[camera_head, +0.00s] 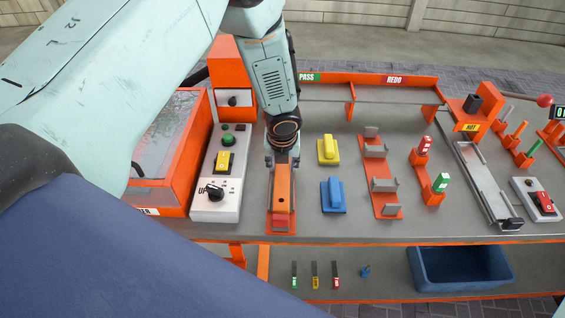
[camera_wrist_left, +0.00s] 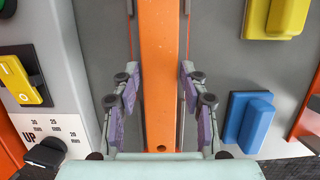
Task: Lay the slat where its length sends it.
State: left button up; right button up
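The slat (camera_head: 284,188) is a long orange bar lying lengthwise away from me on the bench, with a red block (camera_head: 281,222) at its near end. It also runs up the middle of the left wrist view (camera_wrist_left: 160,60), with a hole near its lower end. My left gripper (camera_head: 283,160) points down over the slat. In the wrist view its purple-padded fingers are open on either side of the slat, with gaps visible. At the back, an orange rack carries a green PASS label (camera_head: 309,78) and a red REDO label (camera_head: 394,79). My right gripper is out of view.
Left of the slat stands a white control box (camera_head: 217,205) with a knob, beside an orange glass-topped case (camera_head: 165,150). Yellow (camera_head: 328,150) and blue (camera_head: 333,195) handled blocks and an orange bracket holder (camera_head: 379,175) stand to its right. A blue bin (camera_head: 460,268) sits below.

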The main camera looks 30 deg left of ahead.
pick_arm(q)
jog(key=o, duration=0.3)
jog(key=shift+o, duration=0.2)
jog(key=v, duration=1.2)
dwell(0.3)
